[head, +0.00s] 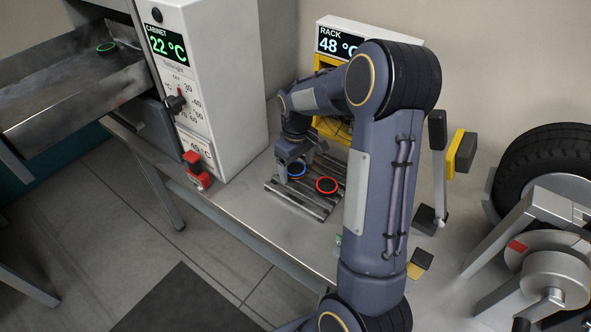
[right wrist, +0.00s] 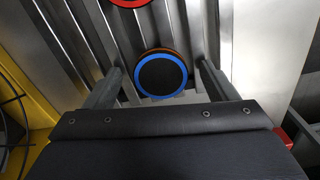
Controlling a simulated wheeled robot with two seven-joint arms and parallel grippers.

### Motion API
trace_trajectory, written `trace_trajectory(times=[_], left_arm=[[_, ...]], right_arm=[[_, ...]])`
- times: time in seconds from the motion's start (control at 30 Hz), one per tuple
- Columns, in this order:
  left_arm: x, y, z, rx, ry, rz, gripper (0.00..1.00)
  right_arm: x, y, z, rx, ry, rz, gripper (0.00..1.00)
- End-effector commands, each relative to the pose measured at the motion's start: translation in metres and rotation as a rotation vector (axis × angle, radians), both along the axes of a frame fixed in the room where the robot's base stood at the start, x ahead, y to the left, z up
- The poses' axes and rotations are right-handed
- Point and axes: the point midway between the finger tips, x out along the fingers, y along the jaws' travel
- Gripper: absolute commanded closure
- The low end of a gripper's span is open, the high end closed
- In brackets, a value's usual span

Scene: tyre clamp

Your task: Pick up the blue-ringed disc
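The blue-ringed disc (head: 297,171) is dark with a blue rim and lies on a grey slatted rack on the bench. My right gripper (head: 295,163) is over it from above, with its arm crossing the middle of the head view. In the right wrist view the same disc (right wrist: 161,76) sits between the two open fingers, with a gap on each side. An orange-brown edge shows behind its rim; I cannot tell what it belongs to. A red-ringed disc (head: 326,185) lies on the rack just to the right in the head view. My left gripper is not in view.
The slatted rack (head: 309,208) is on the bench. A yellow frame (head: 330,128) is behind. A tyre (head: 548,160) stands at the right.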

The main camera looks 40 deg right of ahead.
Motion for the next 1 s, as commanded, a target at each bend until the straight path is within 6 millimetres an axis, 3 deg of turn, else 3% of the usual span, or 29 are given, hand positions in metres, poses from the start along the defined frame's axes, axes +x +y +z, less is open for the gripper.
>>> trace_trajectory(times=[0.03, 0.37, 0.73, 0.93, 1.0], left_arm=[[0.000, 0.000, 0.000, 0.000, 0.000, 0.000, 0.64], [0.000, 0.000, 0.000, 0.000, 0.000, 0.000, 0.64], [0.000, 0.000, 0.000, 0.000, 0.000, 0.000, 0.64], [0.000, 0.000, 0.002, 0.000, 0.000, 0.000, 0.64], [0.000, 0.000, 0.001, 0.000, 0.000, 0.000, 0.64]], right_arm=[[0.000, 0.000, 0.000, 0.000, 0.000, 0.000, 0.27], [0.000, 0.000, 0.001, 0.000, -0.001, 0.000, 0.69], [0.001, 0.000, 0.008, 0.000, -0.004, 0.000, 0.69], [0.001, 0.001, 0.036, -0.001, -0.007, 0.002, 0.69], [0.002, 0.015, 0.048, 0.001, -0.007, 0.006, 0.69]])
